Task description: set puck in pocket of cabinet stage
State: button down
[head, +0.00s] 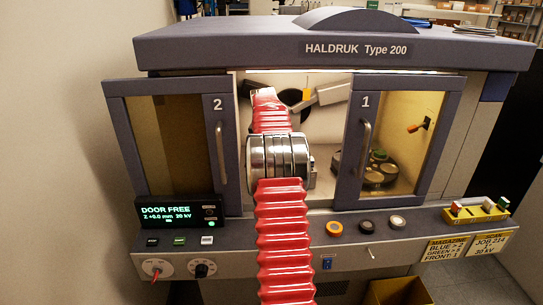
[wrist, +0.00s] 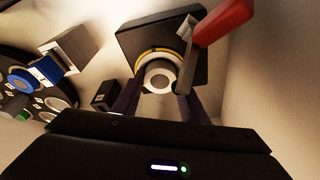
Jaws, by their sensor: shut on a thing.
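In the wrist view, my gripper (wrist: 158,90) reaches forward with its two dark fingers on either side of a pale round puck (wrist: 159,77) with a grey centre, and is shut on it. Directly behind the puck is a dark square block, which looks like the cabinet stage (wrist: 133,38). A yellow and pale arc shows around the puck's far side. I cannot tell whether the puck is seated in the pocket or held just above it. In the head view, my red-sleeved arm enters the cabinet and hides the puck and stage.
A grey and red part (wrist: 222,20) overhangs the stage's right side, close to the right finger. A round magazine (wrist: 55,118) with coloured pucks lies at left; the head view shows it behind door 1 (head: 357,140). Door 2 (head: 222,150) stands left of my arm.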

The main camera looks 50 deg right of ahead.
jog(key=shift+r, duration=0.15)
jog(key=shift+r, duration=0.55)
jog(key=c, duration=1.7)
grip_release()
grip_shut()
jog(key=shift+a+f, duration=0.1)
jog(key=shift+f, duration=0.6)
jog(key=shift+r, duration=0.15)
jog(key=shift+r, duration=0.55)
